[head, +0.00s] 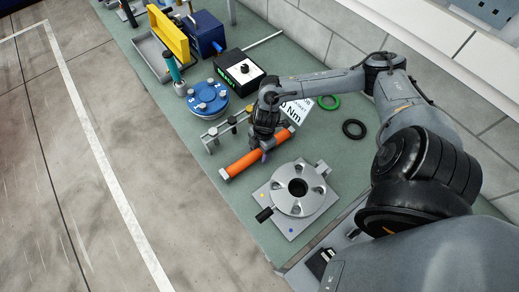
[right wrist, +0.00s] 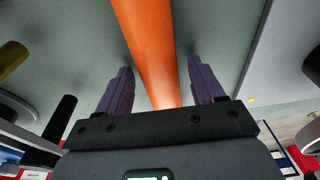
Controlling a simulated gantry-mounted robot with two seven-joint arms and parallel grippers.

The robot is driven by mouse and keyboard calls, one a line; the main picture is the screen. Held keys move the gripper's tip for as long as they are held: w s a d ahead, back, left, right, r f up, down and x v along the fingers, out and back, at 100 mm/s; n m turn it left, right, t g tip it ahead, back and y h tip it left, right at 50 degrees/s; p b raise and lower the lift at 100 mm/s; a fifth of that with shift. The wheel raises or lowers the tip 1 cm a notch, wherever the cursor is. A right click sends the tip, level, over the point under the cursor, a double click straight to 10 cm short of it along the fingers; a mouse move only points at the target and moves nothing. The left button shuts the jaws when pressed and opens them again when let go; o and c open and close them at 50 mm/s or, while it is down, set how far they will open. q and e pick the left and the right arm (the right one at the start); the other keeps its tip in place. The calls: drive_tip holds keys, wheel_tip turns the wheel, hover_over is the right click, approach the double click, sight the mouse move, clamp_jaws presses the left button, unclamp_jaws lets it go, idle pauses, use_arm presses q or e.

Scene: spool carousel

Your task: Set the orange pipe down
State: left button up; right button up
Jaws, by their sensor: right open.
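The orange pipe (head: 240,164) lies slantwise on the green bench in the head view, between a small peg rack and a round grey fixture. My right gripper (head: 264,148) is over the pipe's middle and hides part of it. In the right wrist view the orange pipe (right wrist: 150,45) runs between the two purple fingers of my right gripper (right wrist: 160,70). The fingers are open, with a visible gap on each side of the pipe. My left gripper is not in the head view.
The grey fixture (head: 281,204) with a round flange sits just right of the pipe. The peg rack (head: 210,137) stands behind it.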

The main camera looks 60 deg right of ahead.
drive_tip(key=shift+r, duration=0.1)
wheel_tip(320, 180, up, 12)
drive_tip(key=d, duration=0.1)
drive_tip(key=shift+s+d+p, duration=0.3)
drive_tip(key=shift+s+p, duration=0.05)
drive_tip(key=shift+s, duration=0.05)
idle(0.4)
